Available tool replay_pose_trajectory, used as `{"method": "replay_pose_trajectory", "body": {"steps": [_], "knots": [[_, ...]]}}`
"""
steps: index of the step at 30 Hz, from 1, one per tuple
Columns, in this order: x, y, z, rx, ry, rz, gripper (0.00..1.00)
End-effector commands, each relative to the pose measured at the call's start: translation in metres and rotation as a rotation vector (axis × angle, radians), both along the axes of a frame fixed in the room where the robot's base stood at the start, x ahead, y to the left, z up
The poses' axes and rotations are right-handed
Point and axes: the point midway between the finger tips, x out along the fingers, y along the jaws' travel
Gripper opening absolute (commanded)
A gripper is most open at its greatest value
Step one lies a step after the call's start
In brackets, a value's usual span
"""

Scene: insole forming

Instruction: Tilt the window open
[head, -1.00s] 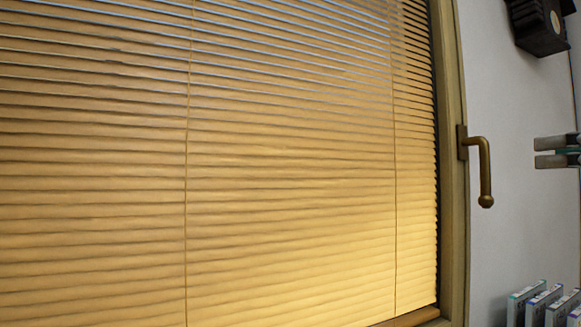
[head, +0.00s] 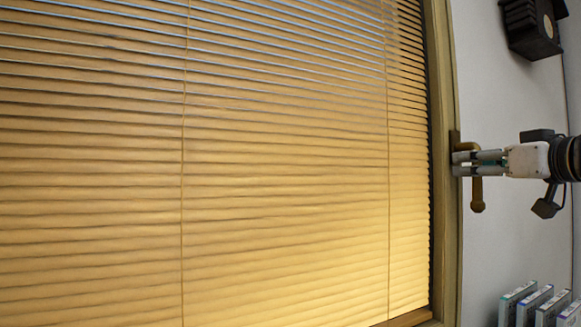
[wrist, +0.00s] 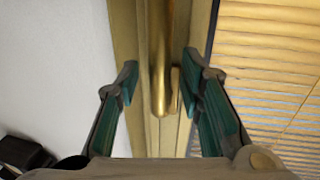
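The brass window handle (head: 477,195) sits on the right side of the window frame (head: 447,270) with its grip hanging down. My gripper (head: 463,164) has come in from the right across the upper part of the handle and hides some of it. In the wrist view the handle (wrist: 160,60) appears between the two green-padded fingers of my gripper (wrist: 159,75). The fingers are open, with a gap on both sides of the handle. The window appears shut, its pane covered by the blind (head: 290,180).
A dark box-like device (head: 531,27) is on the wall at upper right. Several upright boxes or books (head: 530,305) stand at lower right. The pale wall (head: 490,250) beside the frame is otherwise clear.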

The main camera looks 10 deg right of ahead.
Motion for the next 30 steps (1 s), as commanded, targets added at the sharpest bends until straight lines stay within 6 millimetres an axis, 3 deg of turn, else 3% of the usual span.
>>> {"method": "replay_pose_trajectory", "body": {"steps": [5,10,22,30], "knots": [[0.0,-0.0001,-0.0002,0.0,0.0,0.0,0.35],[-0.0001,0.0,-0.0002,0.0,0.0,0.0,0.0],[-0.0002,0.0012,-0.0005,0.019,0.008,0.001,0.0],[-0.0016,0.006,-0.0009,0.143,0.053,0.002,0.0]]}}
